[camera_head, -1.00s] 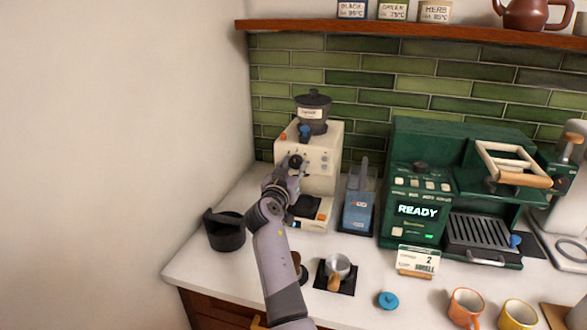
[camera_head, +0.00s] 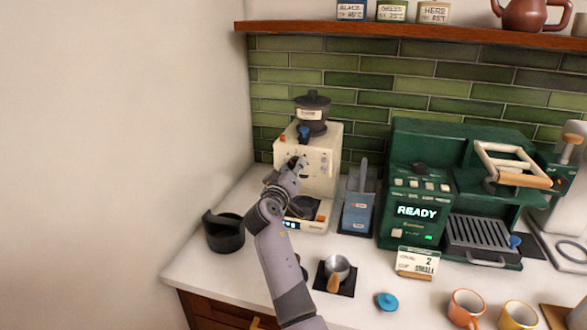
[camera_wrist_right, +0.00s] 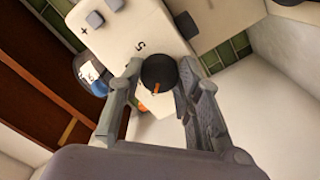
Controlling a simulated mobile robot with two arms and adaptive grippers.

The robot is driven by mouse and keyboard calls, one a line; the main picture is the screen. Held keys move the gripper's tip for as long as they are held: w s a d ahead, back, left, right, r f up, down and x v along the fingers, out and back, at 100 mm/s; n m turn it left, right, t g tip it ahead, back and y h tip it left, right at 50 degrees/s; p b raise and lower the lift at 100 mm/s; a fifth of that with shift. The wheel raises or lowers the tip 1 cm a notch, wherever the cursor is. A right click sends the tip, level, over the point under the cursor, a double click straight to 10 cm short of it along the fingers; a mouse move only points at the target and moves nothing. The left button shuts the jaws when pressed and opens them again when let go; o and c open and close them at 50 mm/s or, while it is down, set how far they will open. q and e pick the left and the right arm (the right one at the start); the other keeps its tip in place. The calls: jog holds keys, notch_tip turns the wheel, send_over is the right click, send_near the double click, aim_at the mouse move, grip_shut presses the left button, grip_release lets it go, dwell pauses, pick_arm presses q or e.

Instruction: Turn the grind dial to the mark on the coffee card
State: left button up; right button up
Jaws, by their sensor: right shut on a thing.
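The cream coffee grinder (camera_head: 325,158) stands in the back left corner, with a dark hopper on top. My right gripper (camera_head: 294,163) is at its front face and hides most of the dial in the head view. In the right wrist view, the fingers of my right gripper (camera_wrist_right: 160,72) are shut on the black round grind dial (camera_wrist_right: 158,73), one on each side. The dial has an orange pointer line. A printed "5" shows on the face beside it. The coffee card (camera_head: 417,262) stands before the green machine and shows a large "2". My left gripper is out of view.
A blue container (camera_head: 358,212) stands right of the grinder, beside the green coffee machine (camera_head: 415,160). A black pitcher-like vessel (camera_head: 225,232) is left of my right arm.

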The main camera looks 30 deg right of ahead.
jog(key=shift+r+n, duration=0.15)
jog(key=shift+n, duration=0.25)
jog(key=o, duration=1.1)
jog(key=shift+w+a, duration=0.1)
jog(key=shift+o, duration=0.2)
jog(key=v, duration=0.7)
jog(key=shift+s, duration=0.25)
jog(key=shift+a, duration=0.15)
